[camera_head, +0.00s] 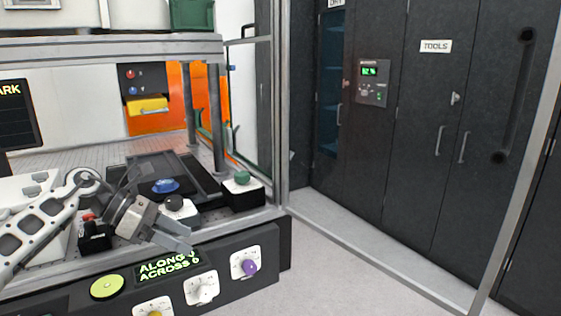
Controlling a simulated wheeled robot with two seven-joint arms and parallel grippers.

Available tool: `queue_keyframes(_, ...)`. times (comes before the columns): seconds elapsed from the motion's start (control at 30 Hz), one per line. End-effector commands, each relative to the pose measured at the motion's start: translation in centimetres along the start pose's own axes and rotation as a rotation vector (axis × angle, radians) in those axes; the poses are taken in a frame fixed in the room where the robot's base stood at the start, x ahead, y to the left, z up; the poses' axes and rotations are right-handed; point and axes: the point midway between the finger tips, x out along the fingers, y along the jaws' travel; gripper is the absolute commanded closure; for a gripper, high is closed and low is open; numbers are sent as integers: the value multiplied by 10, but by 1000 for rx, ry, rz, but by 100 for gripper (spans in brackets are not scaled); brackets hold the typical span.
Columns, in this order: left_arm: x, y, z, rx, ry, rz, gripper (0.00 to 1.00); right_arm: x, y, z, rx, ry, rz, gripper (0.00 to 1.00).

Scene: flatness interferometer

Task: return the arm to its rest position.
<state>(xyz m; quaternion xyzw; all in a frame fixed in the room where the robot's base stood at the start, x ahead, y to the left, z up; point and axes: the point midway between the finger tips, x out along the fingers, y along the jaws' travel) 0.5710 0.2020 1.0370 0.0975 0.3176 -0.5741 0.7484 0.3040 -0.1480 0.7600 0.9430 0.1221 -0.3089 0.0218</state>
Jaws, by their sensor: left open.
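My left arm comes in from the left edge and reaches over the front of the bench. My left gripper (183,236) is open and empty, its grey fingers pointing right and down above the front panel. A black-capped knob on a white block (176,207) stands just behind the gripper and is partly covered by it. I cannot tell whether the gripper touches it. My right gripper is not in view.
A green-capped knob (242,179) stands right of the gripper. A dark tray (190,172) with a blue knob (165,186) lies behind it.

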Motion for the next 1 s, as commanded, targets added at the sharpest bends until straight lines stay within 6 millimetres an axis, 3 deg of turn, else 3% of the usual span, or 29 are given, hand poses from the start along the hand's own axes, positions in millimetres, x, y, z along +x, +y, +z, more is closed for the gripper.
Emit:
queue_keyframes(0.03,38,-16,-2,-75,-100,-60,31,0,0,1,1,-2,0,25)
queue_keyframes(0.13,90,-47,6,-298,-347,-163,31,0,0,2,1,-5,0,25)
queue_keyframes(0.23,122,-71,8,-589,-584,-256,31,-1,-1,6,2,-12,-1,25)
queue_keyframes(0.37,140,-87,-8,-1050,-863,-354,31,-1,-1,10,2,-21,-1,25)
queue_keyframes(0.47,146,-92,-41,-1451,-1051,-404,31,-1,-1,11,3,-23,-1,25)
queue_keyframes(0.53,150,-96,-75,-1750,-1168,-422,31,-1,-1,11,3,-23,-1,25)
queue_keyframes(0.67,158,-116,-156,-2317,-1353,-408,31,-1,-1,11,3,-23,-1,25)
queue_keyframes(0.77,164,-144,-215,-2695,-1454,-361,31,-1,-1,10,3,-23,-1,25)
queue_keyframes(0.8,165,-156,-234,2713,1428,327,31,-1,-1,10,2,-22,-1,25)
queue_keyframes(0.9,168,-183,-267,2552,1283,238,31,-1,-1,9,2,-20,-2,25)
queue_keyframes(1.0,170,-200,-286,2459,1205,191,31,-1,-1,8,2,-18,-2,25)
